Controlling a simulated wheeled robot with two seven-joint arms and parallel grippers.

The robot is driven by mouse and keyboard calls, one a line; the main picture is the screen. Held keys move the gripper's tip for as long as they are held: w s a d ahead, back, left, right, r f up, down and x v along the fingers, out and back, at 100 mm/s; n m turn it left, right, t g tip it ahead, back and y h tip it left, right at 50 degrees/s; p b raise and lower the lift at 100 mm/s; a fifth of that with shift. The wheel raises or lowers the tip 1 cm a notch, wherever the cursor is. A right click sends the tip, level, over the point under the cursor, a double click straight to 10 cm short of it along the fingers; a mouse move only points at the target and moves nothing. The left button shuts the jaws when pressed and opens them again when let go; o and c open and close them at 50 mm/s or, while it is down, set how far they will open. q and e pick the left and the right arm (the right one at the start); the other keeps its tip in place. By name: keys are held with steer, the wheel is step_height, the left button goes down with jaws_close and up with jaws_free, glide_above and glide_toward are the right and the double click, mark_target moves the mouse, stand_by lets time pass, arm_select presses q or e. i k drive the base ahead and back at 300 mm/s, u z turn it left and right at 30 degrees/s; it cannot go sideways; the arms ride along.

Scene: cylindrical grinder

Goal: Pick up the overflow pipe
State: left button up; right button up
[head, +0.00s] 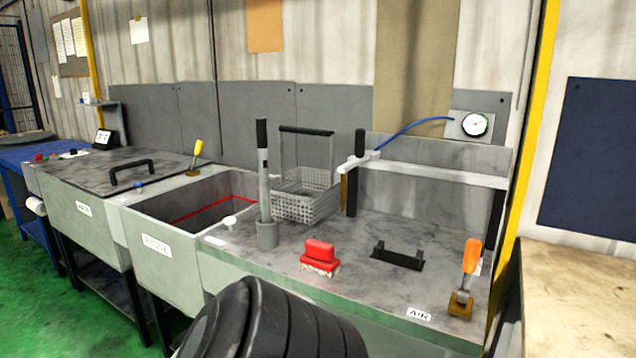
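A grey upright pipe (264,195) with a black grip at its top stands on the grey counter, just right of the open sink. It looks like the overflow pipe. Its lower end sits in a wider grey round foot (267,236), and it stands close to vertical. Neither of my grippers shows in the head view, so I see nothing holding the pipe.
The open sink basin (160,262) is left of the pipe. A wire basket (308,205) stands behind it to the right. A red brush (320,256), a black handle (398,256) and an orange-handled tool (471,258) are on the counter (365,290). A lidded tank (90,172) stands far left.

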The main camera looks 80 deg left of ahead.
mark_target(264, 165)
steer(key=u, duration=2.7)
